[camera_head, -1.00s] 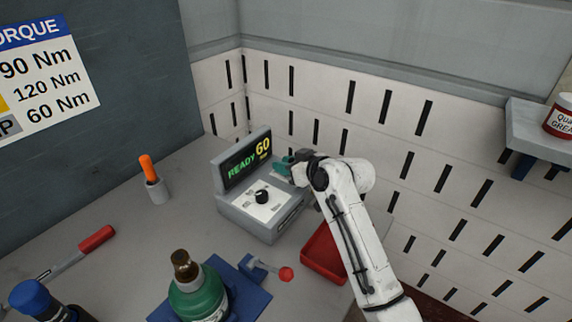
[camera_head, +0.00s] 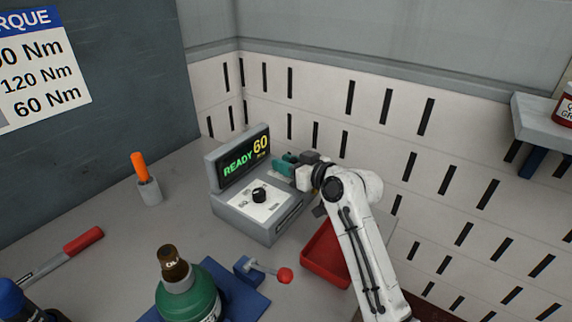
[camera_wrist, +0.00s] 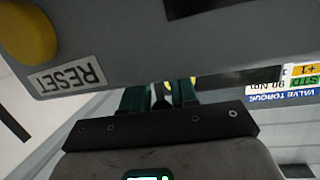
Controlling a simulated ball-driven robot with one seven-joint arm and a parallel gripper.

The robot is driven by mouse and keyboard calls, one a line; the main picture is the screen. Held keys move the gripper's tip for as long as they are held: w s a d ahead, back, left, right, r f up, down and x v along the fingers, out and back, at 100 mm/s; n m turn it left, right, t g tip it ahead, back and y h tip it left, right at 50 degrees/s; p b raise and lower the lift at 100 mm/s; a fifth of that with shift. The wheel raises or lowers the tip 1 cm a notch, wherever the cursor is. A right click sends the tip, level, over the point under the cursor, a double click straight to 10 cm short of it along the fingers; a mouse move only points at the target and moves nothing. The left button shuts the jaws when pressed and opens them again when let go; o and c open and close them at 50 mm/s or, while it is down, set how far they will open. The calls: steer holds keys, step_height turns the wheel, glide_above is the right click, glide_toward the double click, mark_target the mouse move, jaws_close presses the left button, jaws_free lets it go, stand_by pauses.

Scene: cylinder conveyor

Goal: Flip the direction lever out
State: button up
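A grey controller box (camera_head: 262,226) stands on the bench, its screen (camera_head: 245,158) reading "READY 60". A black knob (camera_head: 259,195) sits on its white sloping panel. I cannot make out a direction lever with certainty. My gripper (camera_head: 284,164), with green fingers, is at the box's right side, near the screen's right edge. In the wrist view, the box (camera_wrist: 130,58) fills the top, with a yellow button (camera_wrist: 27,32) and a "RESET" label. The gripper's fingers (camera_wrist: 160,97) are apart, with a small yellow part showing beyond the gap. Contact is unclear.
A red tray (camera_head: 325,255) lies right of the box, below my arm. An orange-handled tool in a cup (camera_head: 149,190) is left. A slotted wall (camera_head: 330,95) rises behind.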

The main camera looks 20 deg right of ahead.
steer(key=shift+o, duration=1.4)
steer(key=shift+r, duration=0.35)
step_height(320, 180, up, 2)
steer(key=shift+r, duration=0.15)
steer(key=s+r, duration=1)
steer(key=s, duration=0.4)
steer(key=shift+b, duration=0.4)
